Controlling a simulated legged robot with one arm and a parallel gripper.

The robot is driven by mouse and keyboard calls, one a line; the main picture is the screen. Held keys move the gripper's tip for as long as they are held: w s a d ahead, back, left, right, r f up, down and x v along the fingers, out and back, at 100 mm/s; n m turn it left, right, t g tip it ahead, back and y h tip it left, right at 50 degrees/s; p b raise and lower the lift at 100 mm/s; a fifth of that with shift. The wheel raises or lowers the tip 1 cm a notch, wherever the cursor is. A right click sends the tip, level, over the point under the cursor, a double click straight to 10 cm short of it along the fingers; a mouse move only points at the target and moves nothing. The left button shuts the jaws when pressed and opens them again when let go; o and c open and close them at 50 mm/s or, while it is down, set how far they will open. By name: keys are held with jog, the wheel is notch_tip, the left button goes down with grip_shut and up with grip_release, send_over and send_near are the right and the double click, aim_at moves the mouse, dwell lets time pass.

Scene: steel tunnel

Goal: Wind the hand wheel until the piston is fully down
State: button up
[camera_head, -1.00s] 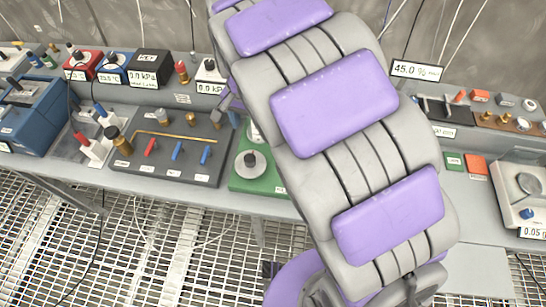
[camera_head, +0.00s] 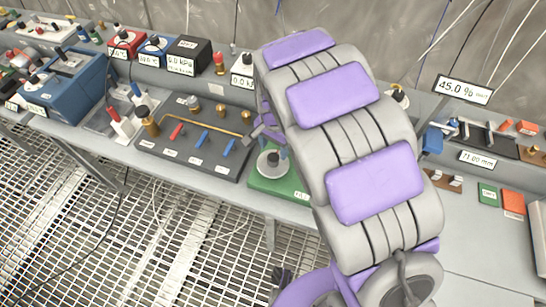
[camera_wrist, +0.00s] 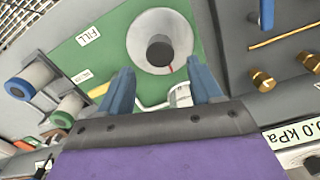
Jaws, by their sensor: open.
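The hand wheel (camera_head: 270,160), a pale disc with a dark knob, sits on a green base (camera_head: 290,185) at the bench's front edge. In the wrist view the wheel (camera_wrist: 162,42) is a wide pale disc with a dark round knob and a short red mark, on the green panel (camera_wrist: 110,58). My gripper (camera_wrist: 162,86) is open, with its two blue fingers spread and the wheel ahead of them. A small whitish cylinder (camera_wrist: 180,95) shows between the fingers; I cannot tell if it is the piston. My arm hides most of the apparatus in the head view.
A dark valve panel (camera_head: 195,145) with red and blue levers and a brass pipe stands left of the green base. A display reading 0.0 kPa (camera_wrist: 297,137) is near the wrist view's lower right. Metal grating (camera_head: 130,230) lies below.

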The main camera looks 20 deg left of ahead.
aim_at(273, 156)
notch_tip(273, 156, down, 4)
jog(key=shift+f+b, duration=0.2)
jog(key=shift+b, duration=0.25)
jog(key=shift+a+f, duration=0.25)
jog(key=shift+f, duration=0.45)
jog(key=shift+d, duration=0.15)
jog(key=shift+d+r, duration=0.1)
jog(key=shift+d, duration=0.05)
jog(key=c, duration=1)
